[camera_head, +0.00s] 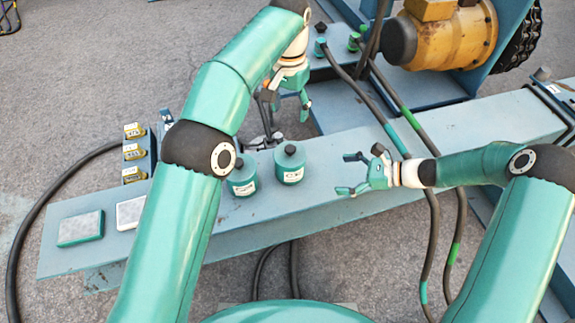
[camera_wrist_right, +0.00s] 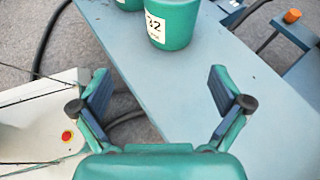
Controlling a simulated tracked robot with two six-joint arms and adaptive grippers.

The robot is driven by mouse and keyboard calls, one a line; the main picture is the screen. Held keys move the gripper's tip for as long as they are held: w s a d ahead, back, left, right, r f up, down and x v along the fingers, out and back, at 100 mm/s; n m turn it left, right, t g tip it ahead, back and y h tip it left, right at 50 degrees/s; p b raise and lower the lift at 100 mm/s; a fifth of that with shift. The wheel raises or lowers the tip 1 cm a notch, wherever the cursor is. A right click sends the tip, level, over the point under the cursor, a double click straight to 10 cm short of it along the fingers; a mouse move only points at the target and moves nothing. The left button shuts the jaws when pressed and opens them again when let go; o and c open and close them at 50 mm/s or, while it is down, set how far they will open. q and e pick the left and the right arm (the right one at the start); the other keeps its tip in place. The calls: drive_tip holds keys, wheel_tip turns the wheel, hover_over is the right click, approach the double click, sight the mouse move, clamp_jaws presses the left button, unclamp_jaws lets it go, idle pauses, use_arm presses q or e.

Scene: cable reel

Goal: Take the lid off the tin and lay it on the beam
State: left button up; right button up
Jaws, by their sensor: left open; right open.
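Two green tins with white labels stand upright on the grey-blue beam (camera_head: 330,185) in the head view: the left tin (camera_head: 243,188) and the right tin (camera_head: 290,175). Each has a lid with a black knob on top, the left lid (camera_head: 241,163) and the right lid (camera_head: 290,152). My left gripper (camera_head: 288,106) is open and empty, behind and above the tins. My right gripper (camera_head: 346,174) is open and empty, to the right of the right tin and apart from it. In the right wrist view a tin (camera_wrist_right: 172,25) stands beyond the open fingers (camera_wrist_right: 160,92); its lid is out of frame.
A grey-topped green block (camera_head: 80,229) and a white block (camera_head: 130,213) lie at the beam's left end. Several yellow-labelled items (camera_head: 134,152) stand behind them. Black cables (camera_head: 433,230) cross the beam on the right. A yellow motor (camera_head: 452,42) is at the back right.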

sight(290, 165)
use_arm(q)
drive_tip(key=shift+r, duration=0.65)
use_arm(e)
drive_tip(key=shift+t, duration=0.3)
drive_tip(key=x, duration=0.5)
drive_tip(key=w+x, duration=0.1)
drive_tip(key=x, duration=0.5)
drive_tip(key=r+x, duration=0.1)
drive_tip(key=x, duration=0.5)
drive_tip(key=shift+w+r, duration=0.1)
drive_tip(key=shift+w, duration=0.15)
drive_tip(key=shift+d, duration=0.1)
drive_tip(key=c, duration=1.3)
drive_tip(key=o, duration=1.3)
